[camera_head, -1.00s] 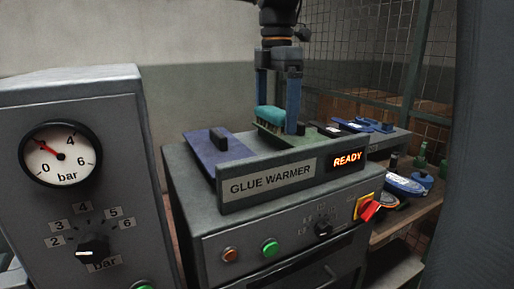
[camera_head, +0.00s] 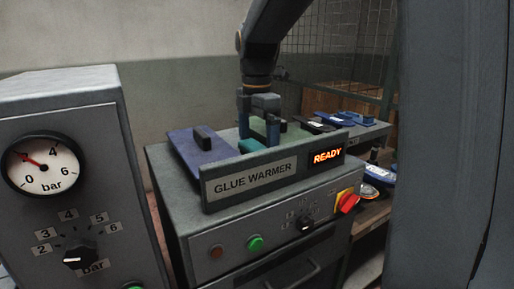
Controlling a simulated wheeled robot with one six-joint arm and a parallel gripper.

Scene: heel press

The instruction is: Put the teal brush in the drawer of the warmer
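The glue warmer (camera_head: 215,236) is a grey cabinet with a sign panel along its top front edge. The teal brush (camera_head: 250,146) is low behind that panel, over the top; only its upper part shows. My gripper (camera_head: 258,138) points down over the warmer, its two blue-grey fingers on either side of the brush. It appears shut on the brush; the panel hides its lower part, so I cannot tell whether the brush touches the surface. The drawer, with its bar handle (camera_head: 297,272), is low on the warmer's front, partly out of frame; it looks closed.
A blue plate with a black handle (camera_head: 203,139) lies on the warmer's top left. A press panel with a gauge (camera_head: 43,163) stands at left. A red switch (camera_head: 347,202) juts from the warmer's front right. A shelf with blue items (camera_head: 345,119) is behind right.

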